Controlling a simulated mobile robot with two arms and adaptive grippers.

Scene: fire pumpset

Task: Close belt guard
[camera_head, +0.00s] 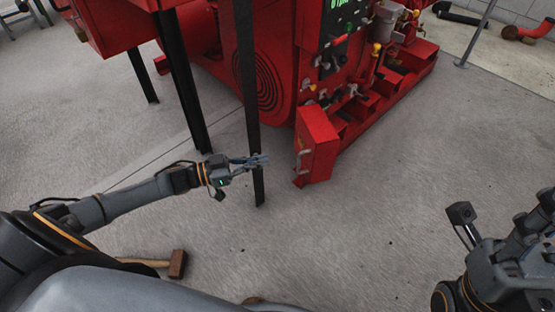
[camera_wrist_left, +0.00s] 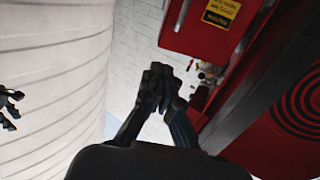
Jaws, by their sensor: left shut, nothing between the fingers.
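A red housing with a round pattern of concentric slots (camera_head: 262,85) is on the pumpset; I cannot tell for sure which red part is the belt guard. The slotted rings also show at the right of the left wrist view (camera_wrist_left: 302,105). A red box-like panel with a small handle (camera_head: 318,145) juts toward me at the pumpset's near corner. My left gripper (camera_head: 264,160) is shut and empty, beside a black post and left of that panel, apart from it. Its closed fingers show in the left wrist view (camera_wrist_left: 160,78). My right arm is at the right edge; its fingers do not show.
Black upright posts (camera_head: 190,90) stand left of the pumpset, one crossing close to my left gripper (camera_head: 250,110). A hammer (camera_head: 177,264) lies on the floor near my base. The concrete floor (camera_head: 370,220) at the middle right is clear.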

